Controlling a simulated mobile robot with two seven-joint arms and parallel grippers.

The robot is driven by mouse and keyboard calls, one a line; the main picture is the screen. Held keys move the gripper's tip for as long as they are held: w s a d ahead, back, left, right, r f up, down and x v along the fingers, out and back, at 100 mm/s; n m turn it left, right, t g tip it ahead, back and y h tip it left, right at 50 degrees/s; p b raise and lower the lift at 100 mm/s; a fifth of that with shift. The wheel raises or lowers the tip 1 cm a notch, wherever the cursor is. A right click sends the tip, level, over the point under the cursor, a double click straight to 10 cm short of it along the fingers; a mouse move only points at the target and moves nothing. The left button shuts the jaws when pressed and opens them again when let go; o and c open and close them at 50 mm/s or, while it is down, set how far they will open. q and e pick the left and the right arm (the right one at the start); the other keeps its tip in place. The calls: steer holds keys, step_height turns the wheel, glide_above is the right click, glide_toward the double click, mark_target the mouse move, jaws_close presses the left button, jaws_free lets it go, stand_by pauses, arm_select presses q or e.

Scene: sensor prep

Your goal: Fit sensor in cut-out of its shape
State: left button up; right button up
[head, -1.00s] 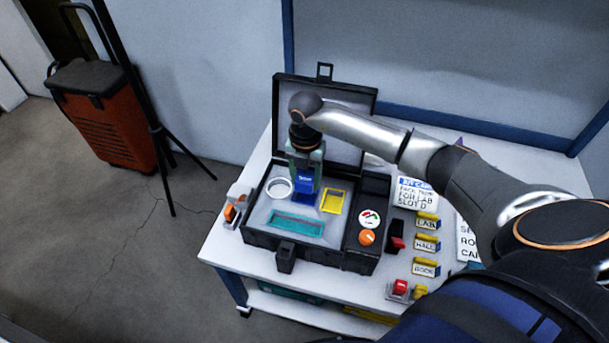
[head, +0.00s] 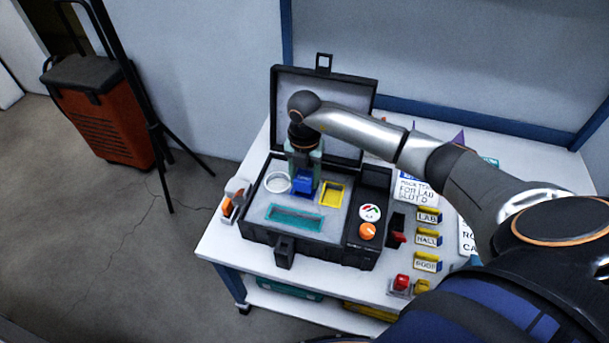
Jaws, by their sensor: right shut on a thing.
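The blue sensor (head: 303,182) is in my right gripper (head: 303,172), low over the blue-edged cut-out in the grey foam of the open black case (head: 268,236). The gripper points straight down and is shut on the sensor. The sensor's lower part meets the blue cut-out; I cannot tell how deep it sits. Around it are a round white-rimmed cut-out (head: 278,182), a yellow-rimmed cut-out (head: 333,194) and a long teal-rimmed cut-out (head: 294,218). My left gripper is not in view.
The case stands on a white table (head: 228,248) with its lid (head: 330,105) up behind my arm. An orange knob (head: 367,231) and a gauge (head: 370,212) are at its right. Labelled blocks (head: 428,240) and a red switch (head: 402,282) stand further right. A tripod (head: 160,130) stands at left.

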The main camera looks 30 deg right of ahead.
steer(key=shift+f, duration=0.35)
stand_by(0.5)
stand_by(0.6)
steer(key=shift+f, duration=0.4)
stand_by(1.4)
steer(key=o, duration=1.4)
steer(key=shift+c, duration=0.2)
steer(key=shift+f, duration=0.1)
steer(key=shift+c, duration=0.2)
steer(key=shift+o, duration=0.8)
steer(key=shift+s, duration=0.1)
steer(key=shift+d, duration=0.1)
